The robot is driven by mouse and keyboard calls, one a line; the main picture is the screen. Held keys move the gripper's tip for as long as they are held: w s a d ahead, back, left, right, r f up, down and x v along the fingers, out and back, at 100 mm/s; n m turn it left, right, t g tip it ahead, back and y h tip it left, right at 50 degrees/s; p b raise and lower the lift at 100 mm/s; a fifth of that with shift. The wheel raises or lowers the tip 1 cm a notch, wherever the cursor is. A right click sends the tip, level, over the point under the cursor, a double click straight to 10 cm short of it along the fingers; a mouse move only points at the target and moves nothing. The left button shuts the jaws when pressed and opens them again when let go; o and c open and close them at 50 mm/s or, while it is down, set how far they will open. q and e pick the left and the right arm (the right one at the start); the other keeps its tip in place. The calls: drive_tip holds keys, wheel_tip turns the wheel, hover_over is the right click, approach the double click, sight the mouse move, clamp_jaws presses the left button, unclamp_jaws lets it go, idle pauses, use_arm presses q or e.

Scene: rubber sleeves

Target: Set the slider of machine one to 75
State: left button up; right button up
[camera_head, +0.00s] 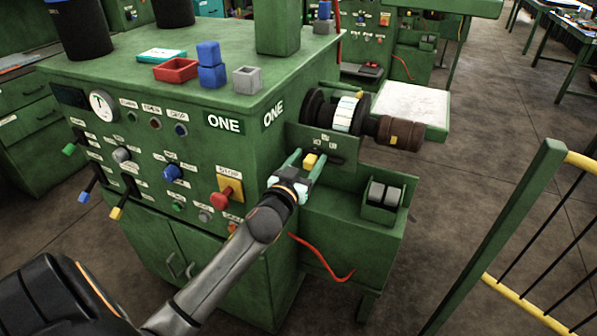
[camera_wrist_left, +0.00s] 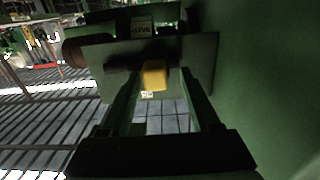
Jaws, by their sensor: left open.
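Machine one (camera_head: 180,110) is a green cabinet with "ONE" labels, knobs and levers on its front. On its right side is a panel with a dark slot and a yellow slider knob (camera_head: 309,161). The knob also shows in the left wrist view (camera_wrist_left: 154,75). My left gripper (camera_head: 304,166) is open, with one green finger on each side of the knob and gaps between them. The slider's scale is too small to read; a small label lies just under the knob in the wrist view. My right gripper is not in view.
A small roller box (camera_head: 383,196) stands on the ledge to the right. A red cable (camera_head: 325,262) hangs below my arm. A green and yellow railing (camera_head: 510,230) stands at the right, with open floor between.

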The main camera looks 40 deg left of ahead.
use_arm(q)
drive_tip(key=v, duration=1.2)
drive_tip(key=shift+b, duration=0.45)
drive_tip(key=shift+a+f, duration=0.1)
drive_tip(key=s+d+f+m+g+h+p, duration=0.1)
drive_tip(key=s+d+f+g+h, duration=0.1)
drive_tip(key=s+d+f, duration=0.3)
drive_tip(key=s+d+f+m+g+h+p, duration=0.2)
drive_tip(key=s+d+f, duration=0.3)
drive_tip(key=f, duration=0.6)
drive_tip(key=s+d+f+m+g+h+p, duration=0.1)
drive_tip(key=s+d+f+g+h+p, duration=0.1)
drive_tip(key=s+d+f+g, duration=0.2)
wheel_tip(320, 180, down, 5)
drive_tip(key=s+d, duration=0.1)
drive_tip(key=d, duration=0.2)
drive_tip(key=shift+r+m+h, duration=0.2)
drive_tip(key=shift+m+h, duration=0.2)
drive_tip(key=shift+a, duration=0.1)
drive_tip(key=shift+c, duration=0.4)
